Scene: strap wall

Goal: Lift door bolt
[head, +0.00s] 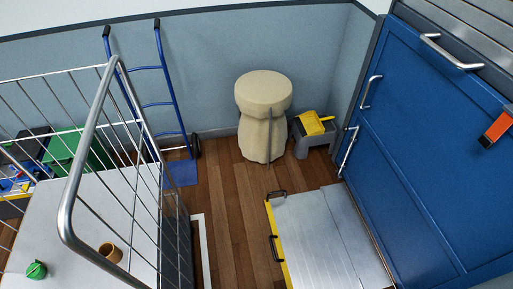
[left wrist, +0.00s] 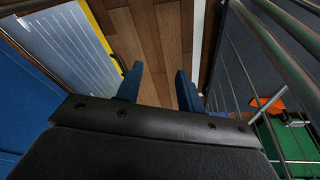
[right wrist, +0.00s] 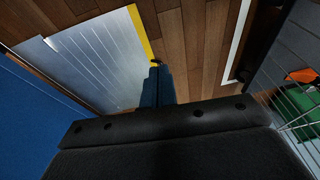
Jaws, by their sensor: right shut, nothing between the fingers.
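The blue door (head: 430,150) fills the right side of the head view. A silver bar (head: 348,151), which looks like the door bolt, slants along its left edge near the floor. A curved silver handle (head: 371,92) sits above it. Neither gripper shows in the head view. My left gripper (left wrist: 158,70) is open in the left wrist view, with nothing between its blue fingers, above the wood floor. My right gripper (right wrist: 158,70) is shut and empty in the right wrist view. Both are apart from the bolt, which neither wrist view shows.
A metal ramp plate (head: 318,240) with a yellow edge lies before the door. A beige covered stool (head: 263,100), a grey step (head: 315,135) with a yellow dustpan (head: 314,122) and a blue hand truck (head: 160,103) stand along the wall. A railed platform (head: 125,215) is at left.

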